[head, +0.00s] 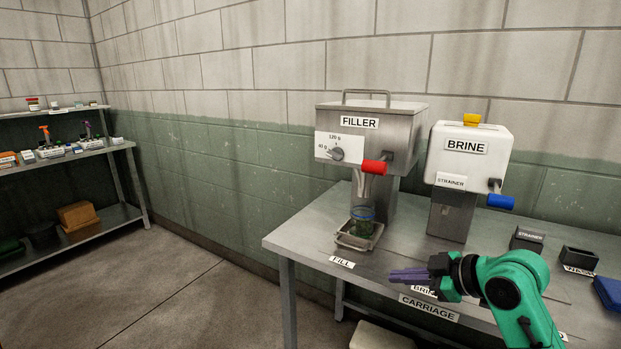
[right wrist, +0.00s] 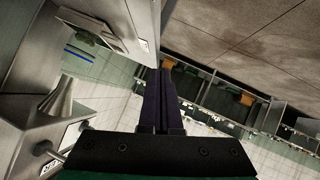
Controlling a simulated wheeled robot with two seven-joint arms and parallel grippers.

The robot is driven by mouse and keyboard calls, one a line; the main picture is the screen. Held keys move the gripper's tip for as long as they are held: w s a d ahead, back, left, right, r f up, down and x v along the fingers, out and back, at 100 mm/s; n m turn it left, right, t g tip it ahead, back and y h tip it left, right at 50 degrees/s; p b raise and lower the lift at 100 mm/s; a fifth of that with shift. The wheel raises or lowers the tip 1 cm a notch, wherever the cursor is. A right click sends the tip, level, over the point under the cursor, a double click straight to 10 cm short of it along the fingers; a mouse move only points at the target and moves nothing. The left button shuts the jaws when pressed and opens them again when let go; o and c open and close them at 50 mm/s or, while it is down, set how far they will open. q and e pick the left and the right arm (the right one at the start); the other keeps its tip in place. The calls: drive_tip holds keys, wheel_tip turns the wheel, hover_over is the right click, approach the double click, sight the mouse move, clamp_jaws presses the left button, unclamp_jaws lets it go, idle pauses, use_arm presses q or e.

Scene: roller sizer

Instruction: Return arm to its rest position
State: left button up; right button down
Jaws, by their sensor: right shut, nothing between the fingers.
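My right arm is green and comes in from the lower right of the head view. A glass jar (head: 362,220) with green contents stands on the small tray (head: 345,241) under the FILLER machine, apart from the gripper. My left gripper is not in view.
The FILLER machine (head: 370,140) with a red handle and the BRINE machine (head: 468,160) with a blue handle stand at the table's back. Shelves (head: 70,155) stand far left. The floor between is clear.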

drive_tip(key=s+f+m+g+h, duration=0.1)
drive_tip(key=s+f+m+h, duration=0.15)
drive_tip(key=s+f, duration=0.45)
drive_tip(key=s+f+m+g+h, duration=0.1)
drive_tip(key=s+f+m+h, duration=0.2)
drive_tip(key=f, duration=0.7)
drive_tip(key=s+d+f+m+g+h, duration=0.1)
drive_tip(key=s+f+m+g, duration=0.2)
drive_tip(key=s, duration=0.4)
drive_tip(key=s+d+f+m+h, duration=0.1)
drive_tip(key=s+d+f+m, duration=0.2)
drive_tip(key=s, duration=0.5)
wheel_tip(320, 180, down, 22)
drive_tip(key=s+a+r+g+p, duration=0.1)
drive_tip(key=s+d+f+g+p, duration=0.1)
drive_tip(key=s+d+f, duration=0.1)
drive_tip(key=s+f, duration=1.3)
drive_tip(key=shift+s+d+f+n+g, duration=0.15)
drive_tip(key=shift+s+d+n+g, duration=0.25)
drive_tip(key=shift+s, duration=0.8)
drive_tip(key=shift+a, duration=0.1)
